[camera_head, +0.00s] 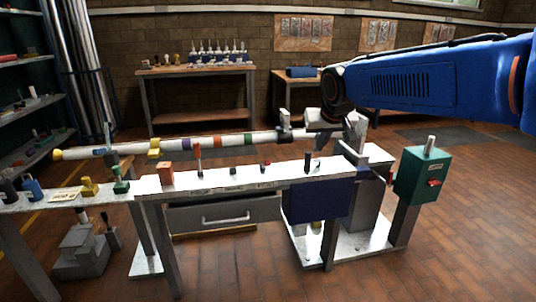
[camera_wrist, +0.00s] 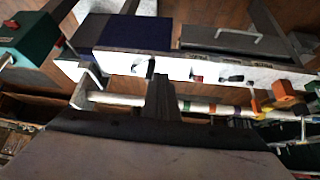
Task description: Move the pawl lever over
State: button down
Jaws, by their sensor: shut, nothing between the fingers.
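I cannot tell for certain which part is the pawl lever. A small dark lever (camera_head: 312,161) stands on the white bench top, near its right end. A green box (camera_head: 421,176) on a post at the right carries an upright pale handle (camera_head: 430,145) and a red part on its front. The green box also shows at the top left of the wrist view (camera_wrist: 25,37). My gripper (camera_wrist: 161,92) is shut and empty, its dark fingers over the mast beside the bench edge. In the head view my arm and the grey fittings obscure its fingertips.
The white mast (camera_head: 225,141) with coloured bands lies along the back of the bench (camera_head: 235,179). A navy panel (camera_head: 318,201) hangs at the front, right of a grey drawer (camera_head: 225,214). Small tools stand along the bench top. Brick floor is open at the front.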

jog(key=n+y, duration=0.1)
send_over(269, 160)
jog(key=s, duration=0.2)
jog(key=x, duration=1)
jog(key=shift+d, duration=0.2)
jog(key=f, duration=0.1)
jog(key=s+f, duration=0.1)
jog(key=f, duration=0.1)
jog(key=shift+s+d, duration=0.25)
jog(key=shift+s, duration=0.15)
jog(key=shift+s+f, duration=0.15)
jog(key=shift+d, duration=0.1)
jog(key=shift+s+d+f, duration=0.2)
jog(key=shift+s+f, duration=0.55)
jog(key=shift+f, duration=0.05)
